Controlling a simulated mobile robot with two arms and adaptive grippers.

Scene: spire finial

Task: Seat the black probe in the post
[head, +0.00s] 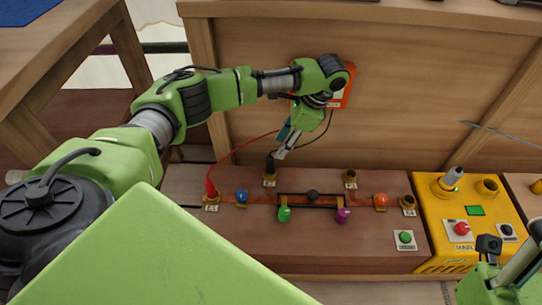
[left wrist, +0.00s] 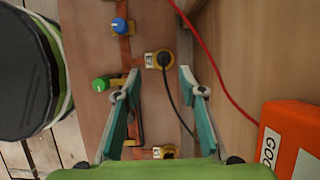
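The black probe (head: 270,163) stands about upright at a brass post (head: 270,180) towards the back of the brown board. The left wrist view shows the probe (left wrist: 164,58) from above, inside the post's yellow ring; its depth in the post is hard to tell. A black cable (left wrist: 178,103) runs from it. My left gripper (head: 281,153) is just right of the probe in the head view. In the left wrist view its teal fingers (left wrist: 158,76) are apart, with nothing between them and the probe just past the tips. My right gripper (head: 500,278) is partly cut off at bottom right.
A red probe (head: 210,188) with a red cable stands in the left post. Blue (head: 242,196), green (head: 284,214) and magenta (head: 342,215) knobs stand on the board. An orange meter (head: 340,90) is behind my left gripper. A yellow box (head: 428,205) is at right.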

